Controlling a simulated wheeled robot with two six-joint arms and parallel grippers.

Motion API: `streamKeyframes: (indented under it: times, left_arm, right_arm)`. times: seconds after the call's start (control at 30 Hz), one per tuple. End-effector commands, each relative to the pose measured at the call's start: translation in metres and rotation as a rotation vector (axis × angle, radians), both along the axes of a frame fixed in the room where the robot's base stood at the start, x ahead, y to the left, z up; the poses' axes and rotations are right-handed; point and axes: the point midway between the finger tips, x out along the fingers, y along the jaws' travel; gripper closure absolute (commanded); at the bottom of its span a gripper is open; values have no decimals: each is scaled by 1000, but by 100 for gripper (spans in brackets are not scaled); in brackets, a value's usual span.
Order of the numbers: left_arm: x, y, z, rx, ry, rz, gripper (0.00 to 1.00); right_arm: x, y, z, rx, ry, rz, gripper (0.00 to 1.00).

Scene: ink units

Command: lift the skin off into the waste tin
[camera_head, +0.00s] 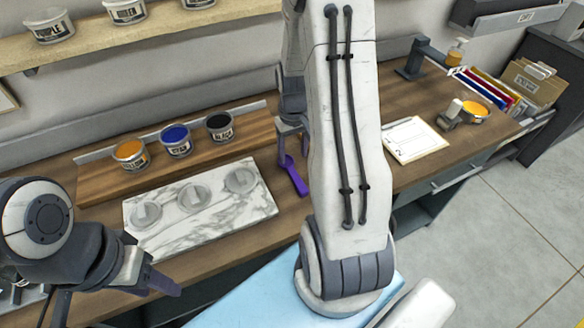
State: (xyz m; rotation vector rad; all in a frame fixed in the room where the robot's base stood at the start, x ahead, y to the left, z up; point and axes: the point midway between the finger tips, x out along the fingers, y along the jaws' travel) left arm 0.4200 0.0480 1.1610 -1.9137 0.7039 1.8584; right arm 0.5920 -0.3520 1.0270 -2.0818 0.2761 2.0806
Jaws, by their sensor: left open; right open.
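An open tin of orange ink (130,155), a tin of blue ink (177,141) and a tin of black ink (220,127) stand in a row on a wooden board. I cannot make out a skin on any of them. I cannot tell which tin is the waste tin. My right gripper (291,168), with purple fingers, is open and empty, right of the marble slab; my arm partly hides it. My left gripper (158,279) is open and empty at the slab's front left.
The marble slab (165,240) bears three grey round pieces (193,196). A wall shelf (100,38) holds labelled tins. My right arm blocks the middle.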

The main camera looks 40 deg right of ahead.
Motion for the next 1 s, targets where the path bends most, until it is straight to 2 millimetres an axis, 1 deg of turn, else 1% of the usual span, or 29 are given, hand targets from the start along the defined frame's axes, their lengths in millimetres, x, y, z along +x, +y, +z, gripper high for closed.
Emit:
streamKeyframes:
  times: [0.03,0.1,0.2,0.33,0.47,0.6,0.7,0.8,1.0]
  left_arm:
    - [0,0,2,0,0,0,50]
    - [0,0,4,0,0,0,50]
    - [0,0,6,0,0,0,50]
    - [0,0,7,0,0,0,50]
    - [0,0,14,0,0,1,50]
    - [0,0,24,0,0,1,50]
    - [0,0,26,0,0,1,50]
    - [0,0,27,0,0,1,50]
    - [0,0,26,0,0,0,50]
  right_arm:
    - [-2,1,-9,4,7,0,35]
    - [-1,1,-20,3,5,0,35]
    - [-1,0,-32,2,4,0,35]
    - [0,0,-40,1,2,0,35]
    - [-1,-2,-50,3,4,0,35]
    - [0,-6,-67,3,4,-2,35]
    - [1,-6,-81,3,4,-1,35]
    - [1,-6,-88,1,2,0,35]
    - [2,-6,-91,0,0,0,35]
